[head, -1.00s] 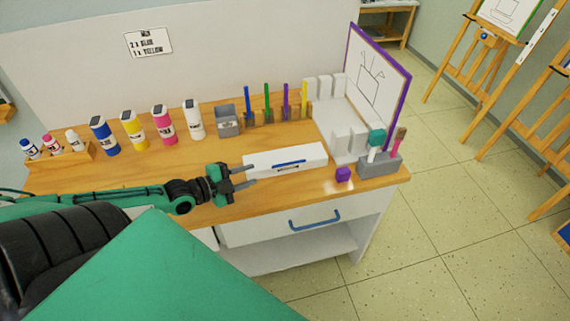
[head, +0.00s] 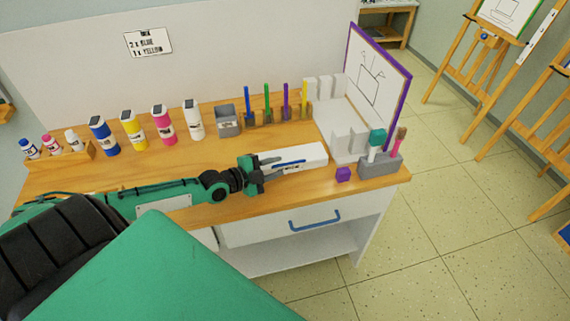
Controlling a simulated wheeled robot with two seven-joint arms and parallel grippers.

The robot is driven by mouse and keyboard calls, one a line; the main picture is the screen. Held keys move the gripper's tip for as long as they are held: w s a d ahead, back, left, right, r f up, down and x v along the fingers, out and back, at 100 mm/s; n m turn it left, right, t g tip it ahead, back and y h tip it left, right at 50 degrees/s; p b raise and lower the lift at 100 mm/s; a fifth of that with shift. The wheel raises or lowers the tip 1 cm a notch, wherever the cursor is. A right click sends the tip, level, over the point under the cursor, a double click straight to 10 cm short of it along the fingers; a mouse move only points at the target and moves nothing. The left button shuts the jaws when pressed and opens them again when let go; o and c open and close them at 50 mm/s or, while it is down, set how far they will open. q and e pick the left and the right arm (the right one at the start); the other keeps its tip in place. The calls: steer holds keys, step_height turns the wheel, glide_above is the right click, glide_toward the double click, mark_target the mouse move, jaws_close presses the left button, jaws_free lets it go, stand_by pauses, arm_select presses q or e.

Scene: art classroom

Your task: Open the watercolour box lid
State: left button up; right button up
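The white watercolour box (head: 312,154) lies on the wooden desk near its front edge, its lid shut, with a blue handle (head: 290,163) on it. My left gripper (head: 281,165) reaches in from the left over the left part of the box. Its two fingers are apart, one on the far side and one on the near side of the handle's left end. I cannot tell whether they touch the box. The gripper hides the box's left end. My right gripper is not in view.
A blue-handled drawer (head: 314,220) is below.

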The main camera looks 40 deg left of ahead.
mark_target(281, 165)
arm_select(q)
steer(key=shift+x, duration=2.1)
steer(key=shift+c, duration=0.4)
jaws_close()
